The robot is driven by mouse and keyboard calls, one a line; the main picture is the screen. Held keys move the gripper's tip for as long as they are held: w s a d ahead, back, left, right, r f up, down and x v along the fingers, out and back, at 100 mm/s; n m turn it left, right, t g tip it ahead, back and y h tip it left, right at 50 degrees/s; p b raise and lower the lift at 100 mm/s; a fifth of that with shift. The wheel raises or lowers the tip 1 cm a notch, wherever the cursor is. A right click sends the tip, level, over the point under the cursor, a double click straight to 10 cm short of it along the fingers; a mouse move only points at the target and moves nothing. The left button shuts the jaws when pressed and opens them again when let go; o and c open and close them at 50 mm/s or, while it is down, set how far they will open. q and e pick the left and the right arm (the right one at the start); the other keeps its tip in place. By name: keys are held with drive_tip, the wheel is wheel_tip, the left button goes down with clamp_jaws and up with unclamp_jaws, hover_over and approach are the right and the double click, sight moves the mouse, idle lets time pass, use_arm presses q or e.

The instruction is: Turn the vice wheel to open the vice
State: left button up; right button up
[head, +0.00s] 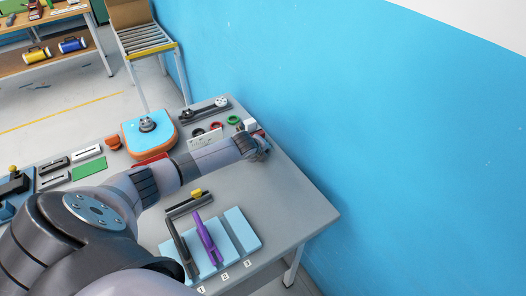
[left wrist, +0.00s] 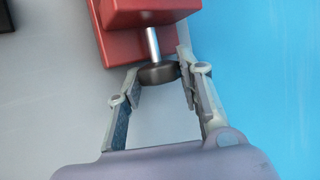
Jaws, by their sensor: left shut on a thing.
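The red vice (left wrist: 148,14) fills the top of the left wrist view, with a silver screw (left wrist: 153,45) coming out towards me. The dark round vice wheel (left wrist: 157,75) sits on the end of that screw. My left gripper (left wrist: 158,70) has one finger on each side of the wheel and is shut on it. In the head view my left arm reaches across the table to its far right part, and my wrist hides the wheel and nearly all of the vice there. My right gripper is in neither view.
The grey table (head: 300,200) is bare at its right, beside the blue wall (head: 400,130). Near my forearm lie light-blue boards (head: 242,229) with a purple tool (head: 207,238), and an orange-and-blue pad (head: 148,133). A roller stand (head: 145,38) is behind.

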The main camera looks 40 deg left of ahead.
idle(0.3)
use_arm(q)
drive_tip(key=o, duration=1.1)
drive_tip(key=shift+o, duration=0.2)
